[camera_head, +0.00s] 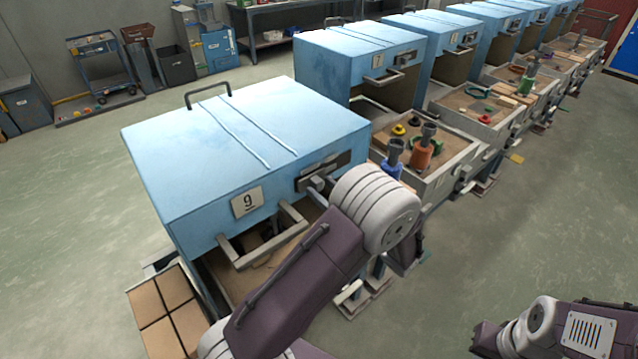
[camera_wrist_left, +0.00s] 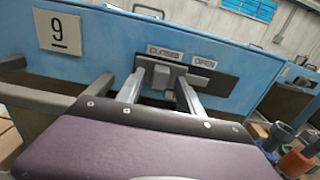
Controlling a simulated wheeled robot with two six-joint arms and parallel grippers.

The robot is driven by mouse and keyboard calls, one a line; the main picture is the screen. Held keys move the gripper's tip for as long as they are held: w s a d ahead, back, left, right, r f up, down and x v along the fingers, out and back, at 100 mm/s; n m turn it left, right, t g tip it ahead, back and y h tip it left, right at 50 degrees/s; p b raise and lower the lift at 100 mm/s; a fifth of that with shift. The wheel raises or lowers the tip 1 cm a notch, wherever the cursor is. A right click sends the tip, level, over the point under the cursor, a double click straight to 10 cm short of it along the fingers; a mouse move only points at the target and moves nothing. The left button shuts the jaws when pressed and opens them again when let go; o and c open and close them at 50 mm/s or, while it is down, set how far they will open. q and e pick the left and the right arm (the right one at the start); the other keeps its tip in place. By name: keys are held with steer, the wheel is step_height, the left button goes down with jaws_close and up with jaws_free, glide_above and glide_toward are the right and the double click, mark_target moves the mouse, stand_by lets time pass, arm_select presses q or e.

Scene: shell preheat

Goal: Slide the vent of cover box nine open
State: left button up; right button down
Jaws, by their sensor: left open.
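Cover box nine (camera_head: 225,165) is a light blue box with a number 9 plate (camera_head: 248,201) on its front; the plate also shows in the wrist view (camera_wrist_left: 59,32). The vent plate (camera_head: 342,166) sits to the right of the number. In the left wrist view, the grey vent slider knob (camera_wrist_left: 166,76) sits below the CLOSED label, left of the OPEN label (camera_wrist_left: 205,63). My left gripper (camera_wrist_left: 160,90) is open, with one finger on each side of the knob; contact cannot be told. In the head view my left arm partly hides the vent.
A tray with tools (camera_head: 440,182) stands to the right. More blue boxes (camera_head: 350,55) line up behind. The floor at right is clear.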

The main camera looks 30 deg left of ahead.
arm_select(q)
steer(key=shift+w+a+r, duration=0.15)
steer(key=shift+w+a, duration=0.05)
steer(key=shift+a, duration=0.3)
steer(key=shift+a, duration=0.1)
jaws_close()
stand_by(1.1)
